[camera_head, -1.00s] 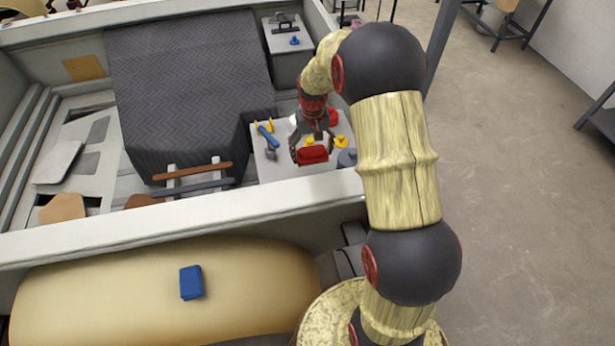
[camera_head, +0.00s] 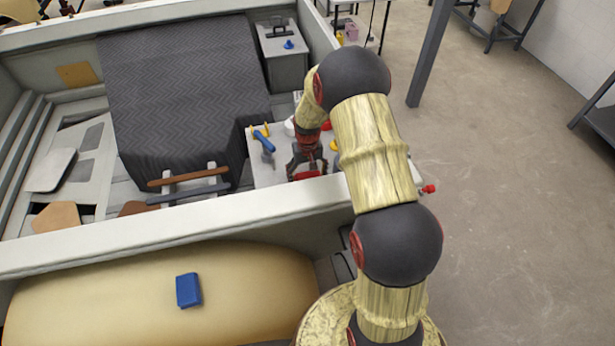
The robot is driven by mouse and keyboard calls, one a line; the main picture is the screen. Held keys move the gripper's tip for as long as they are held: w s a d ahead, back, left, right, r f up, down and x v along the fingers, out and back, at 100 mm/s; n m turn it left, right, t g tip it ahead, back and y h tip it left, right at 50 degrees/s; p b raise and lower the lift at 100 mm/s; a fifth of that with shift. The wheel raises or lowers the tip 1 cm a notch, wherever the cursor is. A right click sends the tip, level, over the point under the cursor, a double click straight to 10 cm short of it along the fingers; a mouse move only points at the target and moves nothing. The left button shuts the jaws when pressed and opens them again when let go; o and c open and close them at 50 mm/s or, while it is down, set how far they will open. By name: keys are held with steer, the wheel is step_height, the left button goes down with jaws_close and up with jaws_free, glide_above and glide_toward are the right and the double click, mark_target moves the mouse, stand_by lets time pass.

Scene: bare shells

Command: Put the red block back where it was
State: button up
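The red block (camera_head: 307,175) is between the dark fingers of my gripper (camera_head: 305,167), over the front part of the light tabletop (camera_head: 262,176). My gripper looks shut on it, though the fingers are small in view. The front wall hides its lower edge, so I cannot tell whether it touches the tabletop.
A blue-handled tool (camera_head: 264,141) and a yellow item (camera_head: 334,146) lie nearby. The pale front wall (camera_head: 150,229) runs close before my gripper. A blue block (camera_head: 188,290) rests on a tan rounded surface (camera_head: 95,300). A dark draped box (camera_head: 180,90) stands left.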

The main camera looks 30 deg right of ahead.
steer(key=shift+r, duration=0.1)
steer(key=o, duration=1.2)
